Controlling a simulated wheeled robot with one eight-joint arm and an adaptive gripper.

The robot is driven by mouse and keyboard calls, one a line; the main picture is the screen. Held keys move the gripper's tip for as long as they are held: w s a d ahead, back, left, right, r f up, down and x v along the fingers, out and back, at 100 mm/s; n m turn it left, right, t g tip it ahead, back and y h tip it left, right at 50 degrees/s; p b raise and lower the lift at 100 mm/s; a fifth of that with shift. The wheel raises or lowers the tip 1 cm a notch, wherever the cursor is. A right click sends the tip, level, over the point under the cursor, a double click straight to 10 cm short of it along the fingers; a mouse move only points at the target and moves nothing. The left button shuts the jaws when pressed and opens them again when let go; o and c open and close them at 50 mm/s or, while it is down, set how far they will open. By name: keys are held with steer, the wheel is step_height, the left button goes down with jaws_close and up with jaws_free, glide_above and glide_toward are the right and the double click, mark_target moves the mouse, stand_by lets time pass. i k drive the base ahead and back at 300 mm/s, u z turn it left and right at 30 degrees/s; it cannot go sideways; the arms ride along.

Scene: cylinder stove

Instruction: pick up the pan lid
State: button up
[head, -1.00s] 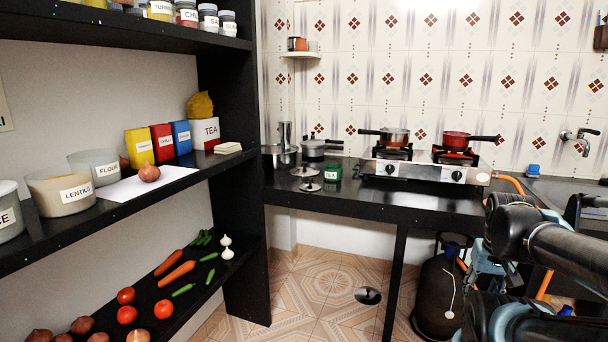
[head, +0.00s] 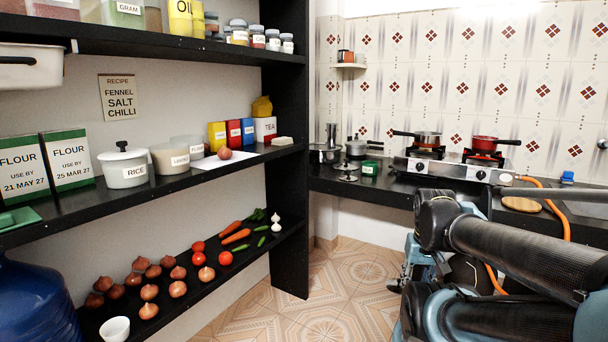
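Two small round metal lids with dark knobs lie on the black counter, left of the stove. The rear lid (head: 346,166) is beside the steel pot, and the front lid (head: 348,178) is nearer the counter edge. I cannot tell which is the pan lid. My folded arm fills the lower right. What seems to be my gripper (head: 400,276) hangs low over the floor beside my arm, well below and right of the lids. It is partly hidden by the arm, and its opening is unclear. I see nothing held in it.
A green box (head: 370,168) stands just right of the lids, and a steel pot (head: 357,147) behind them. The stove (head: 455,171) carries two pans. Black shelves (head: 286,190) with food stand at left. The tiled floor (head: 330,280) between is open.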

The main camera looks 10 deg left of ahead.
mark_target(345, 166)
steer(key=u, duration=0.55)
steer(key=k, duration=0.75)
steer(key=u, duration=0.8)
steer(key=i, duration=1.6)
steer(key=z, duration=0.95)
steer(key=i, duration=0.95)
steer(key=z, duration=0.85)
steer(key=i, duration=0.45)
steer(key=z, duration=0.25)
